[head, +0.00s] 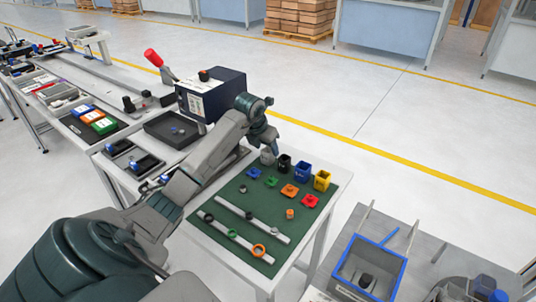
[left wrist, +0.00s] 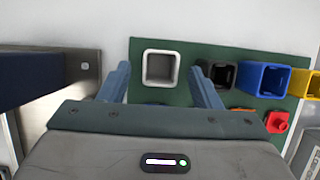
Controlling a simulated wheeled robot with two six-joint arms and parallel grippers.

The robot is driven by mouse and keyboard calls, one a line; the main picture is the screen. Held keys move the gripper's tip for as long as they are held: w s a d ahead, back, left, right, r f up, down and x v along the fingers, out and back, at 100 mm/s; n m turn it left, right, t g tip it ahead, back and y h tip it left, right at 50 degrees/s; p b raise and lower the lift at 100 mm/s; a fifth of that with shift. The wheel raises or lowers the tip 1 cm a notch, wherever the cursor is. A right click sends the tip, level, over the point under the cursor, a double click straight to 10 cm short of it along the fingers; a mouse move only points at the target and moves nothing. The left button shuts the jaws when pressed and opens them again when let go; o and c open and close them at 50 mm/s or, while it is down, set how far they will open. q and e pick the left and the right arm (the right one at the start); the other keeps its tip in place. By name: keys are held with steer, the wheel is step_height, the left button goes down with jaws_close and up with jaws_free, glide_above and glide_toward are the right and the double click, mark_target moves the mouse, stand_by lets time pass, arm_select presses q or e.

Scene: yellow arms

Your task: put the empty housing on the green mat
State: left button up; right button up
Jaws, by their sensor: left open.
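A row of square housings stands along the far edge of the green mat (head: 236,206): light grey (head: 267,157), black (head: 284,163), blue (head: 302,172) and yellow (head: 322,180). In the left wrist view the light grey housing (left wrist: 160,53) is open at the top and looks empty inside. The black (left wrist: 222,74) and blue (left wrist: 264,78) housings are to its right; their insides are hard to read. My left gripper (head: 268,145) is open above the light grey housing, with fingers on either side of it in the left wrist view (left wrist: 160,82). My right gripper is out of view.
Small coloured caps, such as a red one (head: 310,201), and two pale strips (head: 240,217) with rings lie on the mat. A dark blue box machine (head: 212,93) stands behind left. A blue-rimmed bin (head: 372,246) is at lower right.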

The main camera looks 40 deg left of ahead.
arm_select(q)
steer(key=b+v, duration=0.1)
steer(key=v, duration=0.7)
steer(key=shift+d+f, duration=0.1)
